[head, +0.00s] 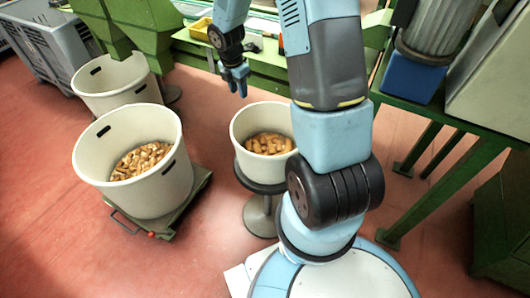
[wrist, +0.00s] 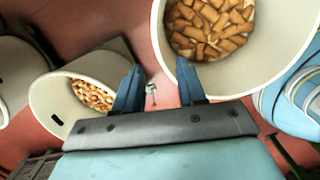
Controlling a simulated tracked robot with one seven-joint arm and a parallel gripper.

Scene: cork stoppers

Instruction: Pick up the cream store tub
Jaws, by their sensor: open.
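Three cream tubs show, and I cannot tell by look which is the store tub. One cream tub (head: 249,161) with corks inside stands on a round pedestal, and it fills the upper right of the wrist view (wrist: 163,55). A larger cream tub (head: 160,197) with dark handle slots and corks inside sits on a green dolly; it is left in the wrist view (wrist: 45,104). A third cream tub (head: 120,98) stands behind it. My gripper (head: 238,91) is open and empty, near the pedestal tub's far left rim. In the wrist view, my right finger (wrist: 160,78) overlaps that rim; contact is unclear.
A green dolly (head: 187,211) with a pedal is under the larger tub. A green machine frame (head: 262,64) with a yellow tray (head: 200,28) runs behind. A grey crate (head: 57,50) is far left and a green bench (head: 455,112) is right. Red floor (head: 200,262) is clear in front.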

